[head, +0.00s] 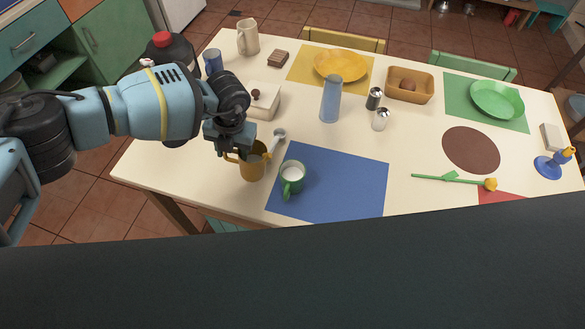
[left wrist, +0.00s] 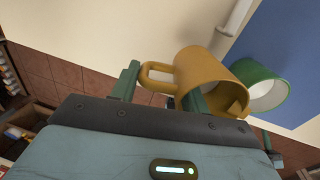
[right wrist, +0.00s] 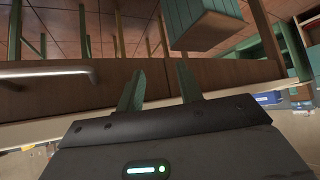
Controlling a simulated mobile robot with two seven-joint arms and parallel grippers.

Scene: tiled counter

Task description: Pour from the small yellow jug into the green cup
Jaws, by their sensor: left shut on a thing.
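The small yellow jug (head: 253,168) is near the table's front edge, left of the green cup, looking roughly upright. My left gripper (head: 236,150) is at its handle side. In the left wrist view the fingers (left wrist: 160,88) are on either side of the handle of the jug (left wrist: 212,78). I cannot tell whether its base touches the table. The green cup (head: 290,184) stands upright on the left part of the blue mat, with a pale inside; it also shows behind the jug (left wrist: 266,84). My right gripper (right wrist: 159,85) is open and empty, and outside the head view.
A white lidded box (head: 264,103) and a tall blue-grey vase (head: 330,103) stand farther back. The blue mat (head: 345,185) is bare right of the cup. A wooden edge (right wrist: 60,102) lies ahead of my right gripper.

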